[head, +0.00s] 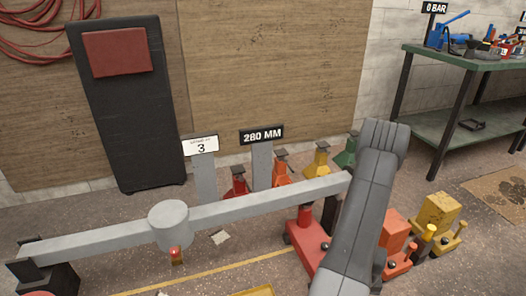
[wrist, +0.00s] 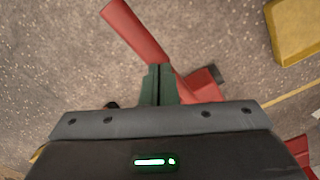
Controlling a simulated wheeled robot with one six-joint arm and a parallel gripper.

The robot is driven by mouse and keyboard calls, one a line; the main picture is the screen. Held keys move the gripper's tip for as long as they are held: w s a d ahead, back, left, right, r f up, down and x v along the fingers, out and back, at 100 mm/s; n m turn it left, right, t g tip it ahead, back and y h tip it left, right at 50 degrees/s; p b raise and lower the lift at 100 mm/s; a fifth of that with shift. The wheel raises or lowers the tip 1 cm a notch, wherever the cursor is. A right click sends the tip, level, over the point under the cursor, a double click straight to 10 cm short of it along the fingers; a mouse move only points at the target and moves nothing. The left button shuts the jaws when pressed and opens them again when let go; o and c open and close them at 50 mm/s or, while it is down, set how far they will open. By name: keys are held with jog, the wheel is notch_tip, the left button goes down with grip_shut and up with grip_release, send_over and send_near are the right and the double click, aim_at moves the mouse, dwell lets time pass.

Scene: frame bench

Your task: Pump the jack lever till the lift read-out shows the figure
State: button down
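The lift read-out (head: 262,135) shows 280 MM on a grey post in the head view. A white card (head: 200,146) left of it shows a 3 under small text I cannot read. A red jack (head: 307,241) stands on the floor, partly hidden by my arm. In the wrist view a red lever (wrist: 137,32) slants from upper left towards lower right. My gripper (wrist: 161,72) has its dark green fingers close together over the lever, with only a thin line between them. The lever passes behind the fingertips; contact is unclear. The gripper is hidden in the head view.
A grey beam (head: 265,202) with a round hub spans the front. Red, orange, yellow and green stands line the wall. Orange (head: 394,232) and yellow (head: 437,213) jacks stand right of my arm. A green workbench (head: 457,58) is at the back right.

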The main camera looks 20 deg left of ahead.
notch_tip(320, 180, up, 8)
jog(key=p, duration=0.5)
jog(key=shift+r, duration=0.25)
jog(key=shift+f, duration=0.1)
dwell(0.4)
notch_tip(320, 180, down, 6)
jog(key=b, duration=0.5)
jog(key=shift+f, duration=0.15)
notch_tip(320, 180, down, 2)
jog(key=shift+s+f, duration=0.1)
notch_tip(320, 180, up, 9)
jog(key=p, duration=0.5)
jog(key=shift+f, duration=0.15)
dwell(0.4)
